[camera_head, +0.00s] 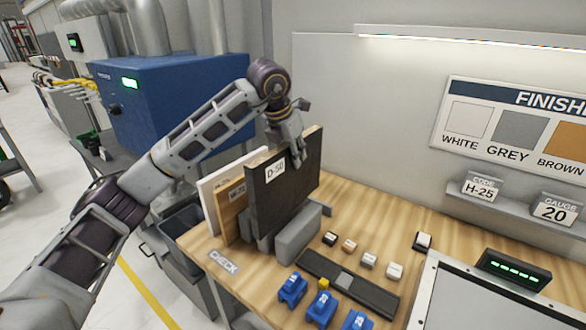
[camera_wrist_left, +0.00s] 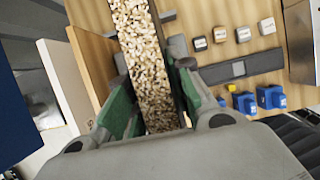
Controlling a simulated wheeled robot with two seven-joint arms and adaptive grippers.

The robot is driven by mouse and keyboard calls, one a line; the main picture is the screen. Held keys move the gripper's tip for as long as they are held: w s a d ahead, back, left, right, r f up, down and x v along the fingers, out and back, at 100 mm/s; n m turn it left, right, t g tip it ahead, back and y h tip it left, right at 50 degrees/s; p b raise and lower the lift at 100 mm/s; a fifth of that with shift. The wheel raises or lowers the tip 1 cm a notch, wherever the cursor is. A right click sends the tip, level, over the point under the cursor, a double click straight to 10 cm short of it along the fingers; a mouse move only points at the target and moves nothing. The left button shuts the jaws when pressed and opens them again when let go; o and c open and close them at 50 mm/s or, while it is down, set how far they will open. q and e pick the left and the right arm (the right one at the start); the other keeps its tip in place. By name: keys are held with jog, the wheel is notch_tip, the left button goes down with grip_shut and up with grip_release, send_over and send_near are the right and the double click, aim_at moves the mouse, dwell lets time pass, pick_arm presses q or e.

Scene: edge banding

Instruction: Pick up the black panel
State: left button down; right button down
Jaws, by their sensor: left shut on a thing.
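The black panel (camera_head: 284,190) carries a white D-50 label and stands upright in a rack at the left end of the wooden bench. My left gripper (camera_head: 293,152) reaches down over its top edge and is shut on it. In the left wrist view the panel's speckled chipboard edge (camera_wrist_left: 145,60) runs between the two green-padded fingers of the left gripper (camera_wrist_left: 153,112). A brown panel (camera_head: 232,208) and a white panel (camera_head: 212,196) stand to its left, apart from my fingers. My right gripper is not in view.
A grey rack block (camera_head: 298,234) stands close on the panel's right. Small sample blocks (camera_head: 349,245), a dark strip (camera_head: 350,284) and several blue holders (camera_head: 320,309) lie further right on the bench. A blue machine (camera_head: 160,100) stands behind my left arm. Air above the panel is clear.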

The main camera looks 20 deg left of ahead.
pick_arm(q)
jog(key=shift+r, duration=2.25)
jog(key=shift+s+a, duration=0.1)
jog(key=shift+s, duration=0.05)
